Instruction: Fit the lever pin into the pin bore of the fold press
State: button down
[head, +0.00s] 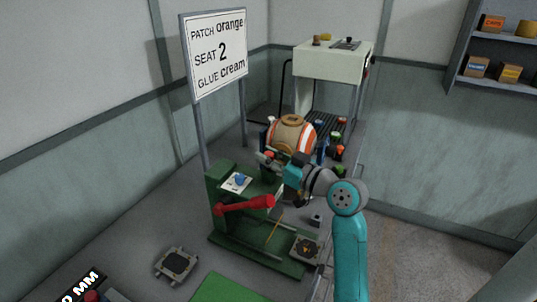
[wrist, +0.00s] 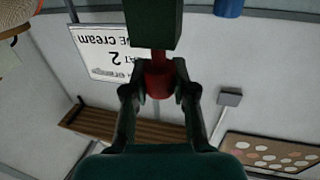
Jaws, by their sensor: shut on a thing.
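My gripper (head: 270,163) is above the right part of the press. In the wrist view my gripper (wrist: 160,92) is shut on a short red piece, seemingly the lever pin (wrist: 158,80). A dark green block (wrist: 153,25) meets the red piece's far end; I cannot tell whether it belongs to the press. The pin bore is not visible.
A striped orange and white barrel (head: 291,135) stands behind my gripper. A sign (head: 218,55) stands at back left, and a pale bench (head: 333,63) is at the back.

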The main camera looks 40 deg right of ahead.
jog(key=shift+f, duration=1)
jog(key=c, duration=0.9)
grip_release()
jog(key=shift+o, duration=0.2)
jog(key=shift+s, duration=0.1)
jog(key=s+d, duration=0.1)
jog(key=s, duration=1)
jog(key=shift+s, duration=0.4)
